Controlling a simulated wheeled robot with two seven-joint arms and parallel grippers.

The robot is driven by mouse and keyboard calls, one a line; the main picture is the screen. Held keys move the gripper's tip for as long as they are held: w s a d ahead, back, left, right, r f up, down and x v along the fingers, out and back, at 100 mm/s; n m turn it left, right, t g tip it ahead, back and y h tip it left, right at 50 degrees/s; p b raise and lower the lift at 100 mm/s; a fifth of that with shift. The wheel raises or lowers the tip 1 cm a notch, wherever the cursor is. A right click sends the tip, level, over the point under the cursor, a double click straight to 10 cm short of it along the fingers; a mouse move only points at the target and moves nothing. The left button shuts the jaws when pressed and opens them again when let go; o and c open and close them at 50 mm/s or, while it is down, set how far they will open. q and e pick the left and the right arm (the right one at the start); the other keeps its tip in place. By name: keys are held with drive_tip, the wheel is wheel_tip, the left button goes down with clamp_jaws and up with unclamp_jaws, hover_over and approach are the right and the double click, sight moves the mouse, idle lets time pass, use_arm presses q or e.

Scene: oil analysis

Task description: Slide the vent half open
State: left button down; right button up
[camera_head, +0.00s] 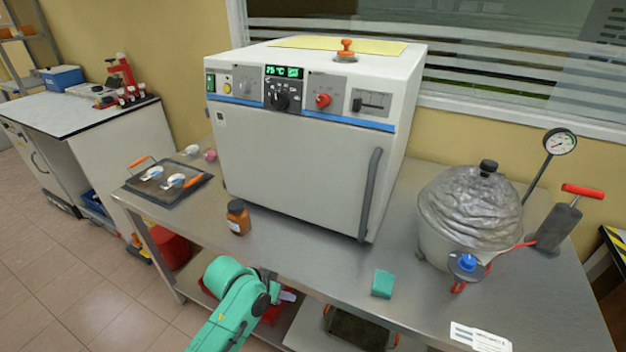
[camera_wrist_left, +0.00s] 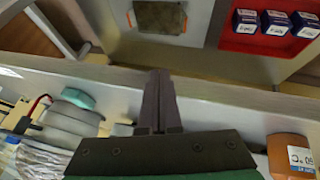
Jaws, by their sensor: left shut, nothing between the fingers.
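The white oven (camera_head: 300,170) stands on the steel bench, with its door closed. The vent slider (camera_head: 371,102) is a small dark slot with a lever, at the right end of the oven's control panel. The lever's exact position is too small to tell. My left gripper (camera_head: 272,290) is low at the bench's front edge, well below and apart from the vent. In the left wrist view its dark fingers (camera_wrist_left: 160,100) are together and hold nothing. My right gripper is not in view.
A brown bottle (camera_head: 238,217) stands before the oven and a green sponge (camera_head: 382,284) lies to the right. A foil-covered vessel (camera_head: 468,215) with a gauge (camera_head: 560,142) stands at right. A dark tray (camera_head: 150,192) is at left. The bench front is mostly clear.

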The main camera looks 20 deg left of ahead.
use_arm(q)
drive_tip(key=w+r+n+t+h, duration=0.2)
drive_tip(key=w+r+n+h, duration=0.1)
drive_tip(key=w+r, duration=0.7)
drive_tip(key=n+t+h, duration=0.4)
drive_tip(key=n+h, duration=0.1)
drive_tip(key=h, duration=0.2)
approach(357, 105)
drive_tip(key=w+d+p, duration=0.3)
drive_tip(key=w+p, duration=0.2)
drive_tip(key=w, duration=0.1)
drive_tip(key=shift+d+f, duration=0.25)
drive_tip(key=shift+f, duration=0.1)
drive_tip(key=shift+s, duration=0.1)
